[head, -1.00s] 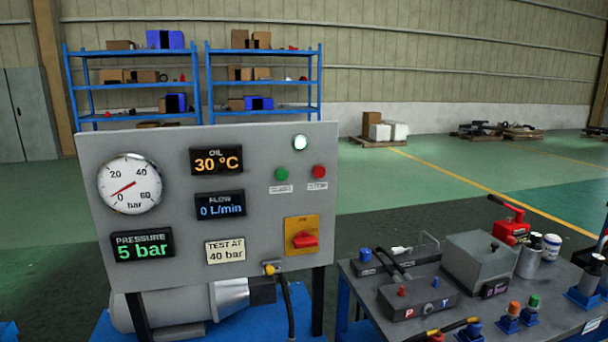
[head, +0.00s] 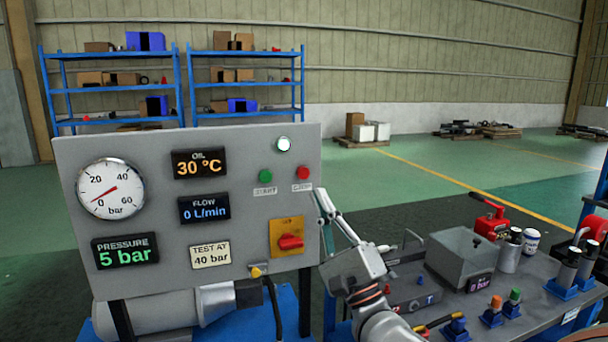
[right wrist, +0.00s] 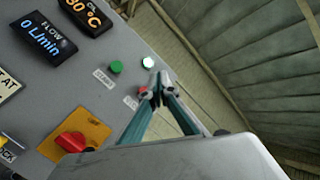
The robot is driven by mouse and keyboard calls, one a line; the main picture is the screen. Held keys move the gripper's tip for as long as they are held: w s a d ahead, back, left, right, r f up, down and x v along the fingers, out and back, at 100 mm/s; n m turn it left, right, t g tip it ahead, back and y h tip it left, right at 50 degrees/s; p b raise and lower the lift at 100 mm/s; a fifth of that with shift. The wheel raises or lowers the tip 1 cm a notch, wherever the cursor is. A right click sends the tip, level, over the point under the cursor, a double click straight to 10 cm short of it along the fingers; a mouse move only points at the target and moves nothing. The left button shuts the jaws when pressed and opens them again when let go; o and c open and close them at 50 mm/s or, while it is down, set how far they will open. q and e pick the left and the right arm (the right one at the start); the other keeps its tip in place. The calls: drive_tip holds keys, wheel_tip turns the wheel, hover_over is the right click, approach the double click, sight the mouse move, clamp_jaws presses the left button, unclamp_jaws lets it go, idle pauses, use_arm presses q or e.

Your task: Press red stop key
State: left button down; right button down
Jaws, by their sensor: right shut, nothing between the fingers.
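The red stop key (head: 303,172) is a small round button at the upper right of the grey control panel (head: 130,145). The green start key (head: 265,176) is left of it. My right gripper (head: 321,192) is shut and empty, its tips at the panel's right edge, a little below and right of the red key. In the right wrist view the closed fingertips (right wrist: 160,78) overlap the red key (right wrist: 143,91), which shows just left of them, partly hidden. I cannot tell whether they touch it. My left gripper is not in view.
A red rotary switch on a yellow plate (head: 287,237) is below the keys. A white lamp (head: 284,144) is above them. The workbench (head: 480,311) at right holds a grey box (head: 462,258) and several fittings. Open floor lies behind the panel.

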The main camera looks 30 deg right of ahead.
sight(303, 173)
drive_tip(key=shift+d+r+m+h, duration=0.35)
drive_tip(key=shift+r+m+h, duration=0.15)
drive_tip(key=shift+r+m, duration=0.15)
drive_tip(key=shift+f, duration=0.1)
drive_tip(key=shift+w+d+b, duration=0.35)
drive_tip(key=shift+w+b, duration=0.1)
drive_tip(key=shift+w, duration=1)
drive_tip(key=shift+w+d+b, duration=0.35)
drive_tip(key=shift+w+b, duration=0.05)
drive_tip(key=shift+w, duration=1)
drive_tip(key=shift+w+d+b, duration=0.35)
drive_tip(key=shift+w+b, duration=0.1)
drive_tip(key=shift+w, duration=1)
drive_tip(key=shift+w, duration=0.4)
